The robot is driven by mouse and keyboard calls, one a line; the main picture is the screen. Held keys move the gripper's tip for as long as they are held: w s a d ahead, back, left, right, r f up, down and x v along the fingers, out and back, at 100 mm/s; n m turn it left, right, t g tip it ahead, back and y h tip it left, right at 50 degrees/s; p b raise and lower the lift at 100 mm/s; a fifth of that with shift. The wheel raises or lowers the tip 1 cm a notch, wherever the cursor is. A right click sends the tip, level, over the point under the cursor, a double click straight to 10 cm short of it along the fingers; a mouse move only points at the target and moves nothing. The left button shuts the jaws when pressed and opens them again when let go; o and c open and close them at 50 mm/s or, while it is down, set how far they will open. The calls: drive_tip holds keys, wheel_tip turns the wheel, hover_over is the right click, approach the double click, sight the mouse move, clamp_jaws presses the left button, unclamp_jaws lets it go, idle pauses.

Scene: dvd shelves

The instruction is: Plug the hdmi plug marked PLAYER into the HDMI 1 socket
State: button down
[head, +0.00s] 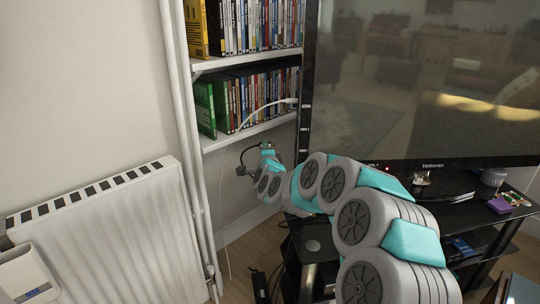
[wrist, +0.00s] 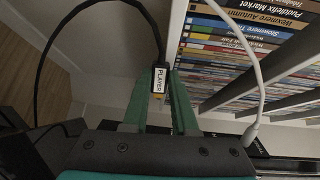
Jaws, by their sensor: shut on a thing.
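My gripper (head: 246,168) is at the end of the arm, left of the television and below the DVD shelves. In the wrist view my gripper (wrist: 161,98) has its green fingers shut on the black plug with a white label reading PLAYER (wrist: 159,80). A black cable (wrist: 100,5) runs from the plug, up and over to the left. The television (head: 425,85) stands at the right, with small light marks along its left edge. Its dark edge (wrist: 258,146) shows at the lower right of the wrist view. I cannot make out which socket is HDMI 1.
A white cable (head: 240,129) hangs from a white plug (head: 290,101) at the television's left edge; this cable (wrist: 254,62) also crosses the wrist view. DVD shelves (head: 246,133) stand behind. A radiator (head: 110,235) is at left. The black TV stand (head: 470,215) holds small items.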

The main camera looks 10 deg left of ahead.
drive_tip(key=shift+s+d+r+m+t+h, duration=0.1)
drive_tip(key=shift+s+r+m+t+h, duration=0.15)
drive_tip(key=shift+t+h, duration=0.2)
drive_tip(key=shift+f+b, duration=0.1)
drive_tip(key=shift+b, duration=0.25)
drive_tip(key=shift+w+d+b, duration=0.2)
drive_tip(key=shift+d+b, duration=0.55)
drive_tip(key=shift+d, duration=0.2)
drive_tip(key=shift+w+d+b, duration=0.2)
drive_tip(key=shift+d+b, duration=0.6)
drive_tip(key=shift+d, duration=0.15)
drive_tip(key=shift+w+d+b, duration=0.2)
drive_tip(key=shift+d+b, duration=0.55)
drive_tip(key=shift+d, duration=0.2)
drive_tip(key=shift+b, duration=0.9)
drive_tip(key=shift+w+d+b, duration=0.2)
drive_tip(key=shift+d+b, duration=0.75)
drive_tip(key=shift+d, duration=0.15)
